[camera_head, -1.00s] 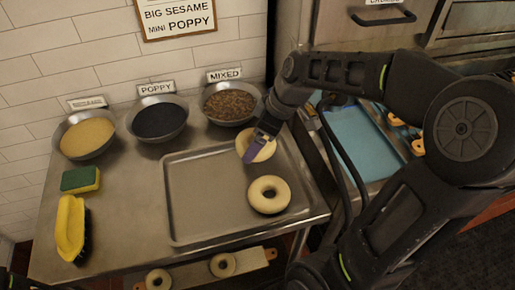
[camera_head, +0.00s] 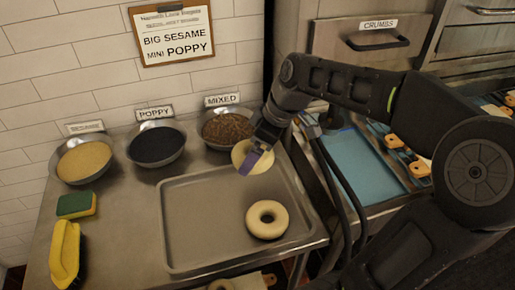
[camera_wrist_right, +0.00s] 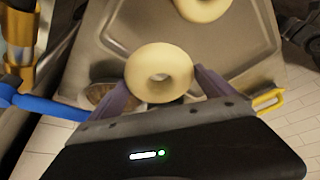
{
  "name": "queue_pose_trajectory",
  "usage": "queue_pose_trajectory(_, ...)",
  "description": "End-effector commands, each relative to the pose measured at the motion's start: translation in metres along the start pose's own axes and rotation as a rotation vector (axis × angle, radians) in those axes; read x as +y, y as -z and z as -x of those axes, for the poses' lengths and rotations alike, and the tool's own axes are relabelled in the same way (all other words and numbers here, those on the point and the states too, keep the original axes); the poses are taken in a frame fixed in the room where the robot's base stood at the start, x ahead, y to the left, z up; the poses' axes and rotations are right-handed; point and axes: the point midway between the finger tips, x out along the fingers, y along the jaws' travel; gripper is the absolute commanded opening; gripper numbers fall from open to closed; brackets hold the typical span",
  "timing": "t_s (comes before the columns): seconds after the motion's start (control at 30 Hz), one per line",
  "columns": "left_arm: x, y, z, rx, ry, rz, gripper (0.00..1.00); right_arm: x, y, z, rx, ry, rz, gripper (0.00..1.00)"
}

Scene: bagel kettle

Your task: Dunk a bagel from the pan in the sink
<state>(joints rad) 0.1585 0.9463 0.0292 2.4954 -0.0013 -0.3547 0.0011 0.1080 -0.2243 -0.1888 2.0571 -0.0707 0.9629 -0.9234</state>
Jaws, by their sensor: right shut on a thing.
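My right gripper (camera_head: 258,160), with purple fingers, is shut on a pale ring bagel (camera_head: 264,165). The held bagel shows over the back right part of the metal pan (camera_head: 200,222), close to the mixed-topping bowl (camera_head: 228,128). In the right wrist view the bagel (camera_wrist_right: 144,74) sits between the two fingers (camera_wrist_right: 161,88), with the pan behind it. A second pale bagel (camera_head: 252,222) lies flat in the pan at the right; it shows in part at the wrist view's top edge (camera_wrist_right: 203,12). My left gripper is not in view. I cannot clearly make out a sink.
A poppy bowl (camera_head: 156,146) and a pale-seed bowl (camera_head: 84,162) stand along the wall. A green-yellow sponge (camera_head: 77,205) and a yellow brush (camera_head: 65,250) lie at the left. Right of the counter is a blue surface (camera_head: 358,160) with several bagel boards (camera_head: 418,168) beside it.

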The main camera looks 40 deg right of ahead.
Motion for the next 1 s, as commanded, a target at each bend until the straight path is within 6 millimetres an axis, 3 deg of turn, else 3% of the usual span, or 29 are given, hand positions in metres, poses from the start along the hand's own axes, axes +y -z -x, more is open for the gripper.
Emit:
queue_pose_trajectory(0.17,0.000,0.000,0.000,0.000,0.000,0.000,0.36,0.000,0.013,-0.009,-0.001,-0.022,-0.051,0.49)
queue_pose_trajectory(0.27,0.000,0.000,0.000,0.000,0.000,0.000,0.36,-0.001,0.032,-0.021,0.000,-0.052,-0.124,0.49)
queue_pose_trajectory(0.7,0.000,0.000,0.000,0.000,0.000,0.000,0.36,-0.027,0.142,-0.075,0.000,-0.210,-0.495,0.49)
queue_pose_trajectory(0.83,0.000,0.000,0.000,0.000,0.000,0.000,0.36,-0.033,0.156,-0.080,0.001,-0.227,-0.541,0.49)
queue_pose_trajectory(1.0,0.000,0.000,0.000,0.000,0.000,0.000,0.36,-0.034,0.157,-0.080,0.002,-0.230,-0.552,0.49)
